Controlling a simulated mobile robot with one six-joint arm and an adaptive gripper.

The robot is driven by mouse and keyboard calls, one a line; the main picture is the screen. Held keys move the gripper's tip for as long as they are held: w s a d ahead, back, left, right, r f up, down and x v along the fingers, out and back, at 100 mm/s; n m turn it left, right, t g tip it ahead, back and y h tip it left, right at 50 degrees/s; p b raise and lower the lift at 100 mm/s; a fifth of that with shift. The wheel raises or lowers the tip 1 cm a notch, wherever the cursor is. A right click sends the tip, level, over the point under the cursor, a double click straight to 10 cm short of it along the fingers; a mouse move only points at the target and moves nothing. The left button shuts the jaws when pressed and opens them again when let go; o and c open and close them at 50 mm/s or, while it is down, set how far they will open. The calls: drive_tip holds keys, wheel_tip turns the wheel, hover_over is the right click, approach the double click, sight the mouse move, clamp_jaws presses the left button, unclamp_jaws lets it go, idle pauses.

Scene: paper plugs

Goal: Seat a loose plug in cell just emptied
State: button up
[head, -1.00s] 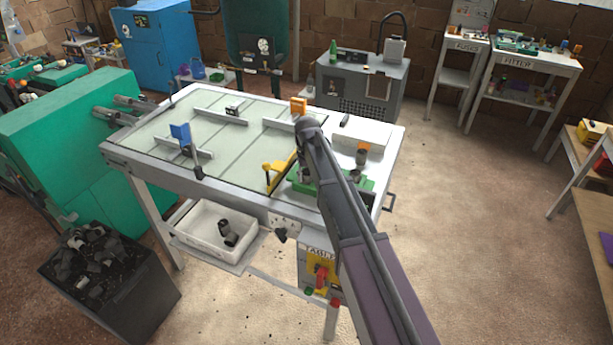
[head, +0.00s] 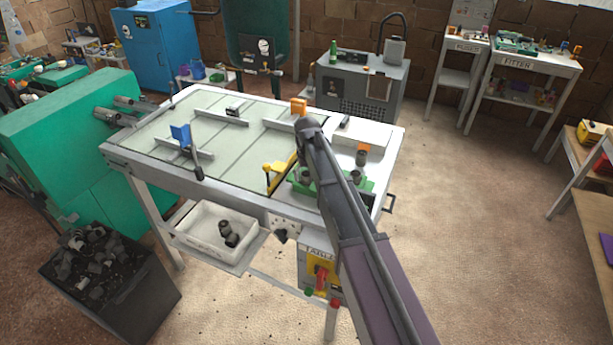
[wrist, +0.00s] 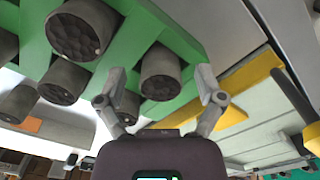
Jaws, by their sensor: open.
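A green block (head: 366,184) with dark grey round plugs stands at the near right of the table, partly hidden behind my arm. It fills the upper left of the wrist view (wrist: 190,48). There, one plug (wrist: 161,72) shows its round end between and beyond my fingertips. Another plug (wrist: 126,106) is partly hidden by the left finger. Two more plugs, an upper one (wrist: 78,32) and a lower one (wrist: 63,82), are to the left. My gripper (wrist: 161,98) is open, its fingers spread apart with nothing clearly held. My arm hides the fingers in the head view.
A plug (head: 361,158) stands behind the block, near an orange-marked white box (head: 372,140). A yellow lever (head: 268,169) is left of the block. A white bin (head: 200,222) under the table holds loose plugs. The glass-like tabletop further left is mostly clear.

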sight(307, 176)
wheel_tip(307, 176, up, 12)
drive_tip(key=p, duration=1.1)
idle(0.6)
drive_tip(key=s+d+m, duration=0.1)
drive_tip(key=s+d, duration=0.6)
drive_tip(key=s+d+m, duration=0.1)
drive_tip(key=s+d, duration=0.5)
drive_tip(key=d, duration=0.1)
drive_tip(key=shift+s+d, duration=0.1)
drive_tip(key=shift+s, duration=0.25)
drive_tip(key=s+d+m, duration=0.2)
drive_tip(key=s+d, duration=0.6)
drive_tip(key=s, duration=0.3)
drive_tip(key=shift+s+d, duration=0.15)
drive_tip(key=shift+s, duration=0.25)
wheel_tip(307, 176, down, 7)
drive_tip(key=b, duration=0.6)
drive_tip(key=shift+f+b, duration=0.15)
drive_tip(key=shift+b, duration=0.25)
